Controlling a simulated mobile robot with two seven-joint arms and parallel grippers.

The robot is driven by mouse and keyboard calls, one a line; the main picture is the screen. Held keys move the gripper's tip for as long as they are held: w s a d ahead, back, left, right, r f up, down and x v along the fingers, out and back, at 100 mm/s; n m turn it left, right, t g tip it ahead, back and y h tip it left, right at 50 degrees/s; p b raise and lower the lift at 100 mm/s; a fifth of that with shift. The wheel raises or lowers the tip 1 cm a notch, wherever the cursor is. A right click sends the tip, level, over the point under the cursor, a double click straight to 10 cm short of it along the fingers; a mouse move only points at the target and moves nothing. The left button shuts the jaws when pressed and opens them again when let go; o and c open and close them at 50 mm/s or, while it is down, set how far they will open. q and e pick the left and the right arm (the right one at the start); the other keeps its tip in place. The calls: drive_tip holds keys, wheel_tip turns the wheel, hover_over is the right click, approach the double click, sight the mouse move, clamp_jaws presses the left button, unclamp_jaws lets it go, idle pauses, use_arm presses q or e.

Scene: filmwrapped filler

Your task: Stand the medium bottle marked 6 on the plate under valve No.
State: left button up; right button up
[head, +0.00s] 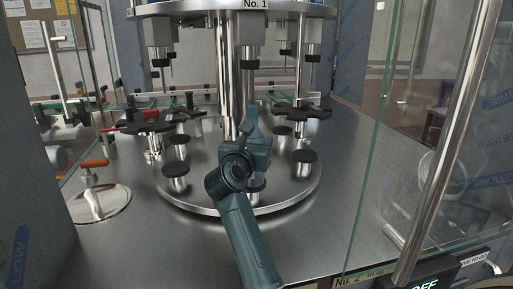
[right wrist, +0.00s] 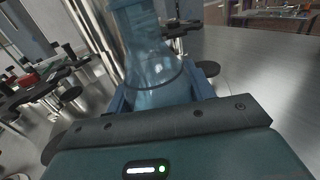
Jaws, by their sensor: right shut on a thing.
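My right gripper (head: 257,140) reaches in over the round steel turntable, in front of the central column. In the right wrist view, it is shut around a bluish see-through bottle (right wrist: 150,52) with a narrower neck. A dark ring runs around the bottle between the fingers. The number on the bottle does not show. In the head view, the gripper mostly hides the bottle. The valve (head: 249,32) under the "No. 1" label (head: 255,4) hangs above and beyond the gripper. A small black plate (head: 257,184) shows partly below the gripper. My left gripper is not in view.
Several other black plates, such as one at the right (head: 305,156) and one at the left (head: 176,169), ring the turntable (head: 205,203). Dark star-shaped holders (head: 296,117) stand above it. An orange-handled tap (head: 94,164) is at left. A glass panel (head: 362,170) stands at right.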

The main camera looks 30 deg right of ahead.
drive_tip(key=w, duration=0.1)
drive_tip(key=w+b, duration=0.1)
drive_tip(key=shift+w+d+f, duration=0.3)
drive_tip(key=shift+f, duration=0.05)
drive_tip(key=shift+f, duration=0.25)
idle(1.0)
drive_tip(key=o, duration=1.1)
drive_tip(key=shift+c, duration=0.2)
